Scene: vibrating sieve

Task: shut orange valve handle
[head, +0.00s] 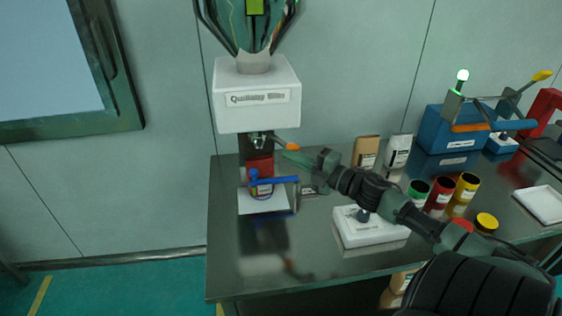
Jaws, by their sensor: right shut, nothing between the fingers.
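The orange valve handle (292,147) sticks out to the right from the valve under the white hopper box (257,94) labelled "Quality". Its dark lever runs left to the metal outlet. My right gripper (290,157) is shut and empty, its fingertips just below and beside the orange tip. I cannot tell whether they touch it. My right arm comes in from the lower right across the table. A red container (260,167) stands below the outlet, with a blue handle (275,181) in front of it. My left gripper is not in view.
On the metal table (232,254) are a white scale (352,238), a brown bag (366,151), a white bag (398,150), several coloured jars, a blue machine (447,128) and a white tray (541,204). The table's front left is clear.

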